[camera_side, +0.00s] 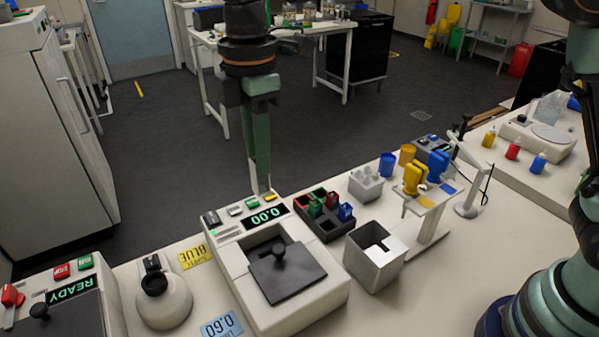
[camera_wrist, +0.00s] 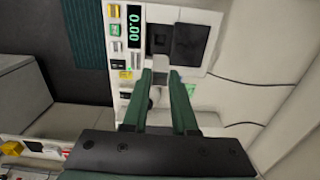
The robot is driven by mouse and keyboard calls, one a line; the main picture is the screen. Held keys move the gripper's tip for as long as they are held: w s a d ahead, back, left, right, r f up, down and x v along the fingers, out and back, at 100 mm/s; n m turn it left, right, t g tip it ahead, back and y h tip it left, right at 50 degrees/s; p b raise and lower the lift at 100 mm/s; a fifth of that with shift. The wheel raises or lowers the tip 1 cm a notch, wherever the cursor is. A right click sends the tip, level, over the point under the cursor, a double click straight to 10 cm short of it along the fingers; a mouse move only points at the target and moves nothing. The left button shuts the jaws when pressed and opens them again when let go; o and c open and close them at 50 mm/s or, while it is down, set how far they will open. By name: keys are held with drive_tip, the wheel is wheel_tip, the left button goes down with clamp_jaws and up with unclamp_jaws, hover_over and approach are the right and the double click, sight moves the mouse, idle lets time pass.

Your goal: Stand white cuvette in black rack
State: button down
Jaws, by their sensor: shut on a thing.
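My gripper (camera_side: 262,188) points down above the back edge of the white instrument with the 0.00 display. A thin pale sliver, the white cuvette (camera_side: 268,184), shows at its fingertips; most of it is hidden by the fingers. In the wrist view my gripper (camera_wrist: 161,73) has its two green fingers close to parallel, and the cuvette is hard to make out between them. The black rack (camera_side: 327,231) stands right of the instrument in the side view. It holds red, green and blue pieces in some compartments; the front part looks empty.
The instrument (camera_side: 310,305) has a dark knobbed lid (camera_side: 287,275). An open grey box (camera_side: 376,262), a pale block (camera_side: 366,186) and a stand with yellow and blue pieces (camera_side: 428,203) are right of the rack.

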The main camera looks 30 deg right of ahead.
drive_tip(key=shift+r, duration=0.3)
drive_tip(key=w+d+f, duration=0.2)
drive_tip(key=d+f, duration=0.5)
drive_tip(key=d, duration=0.1)
approach(324, 214)
drive_tip(key=s+a+r, duration=0.1)
drive_tip(key=s+r, duration=0.2)
drive_tip(key=shift+s+a+f, duration=0.1)
drive_tip(key=shift+f, duration=1.05)
drive_tip(key=shift+s+a+f, duration=0.1)
drive_tip(key=shift+f, duration=1)
drive_tip(key=shift+f, duration=1.75)
drive_tip(key=c, duration=0.6)
unclamp_jaws()
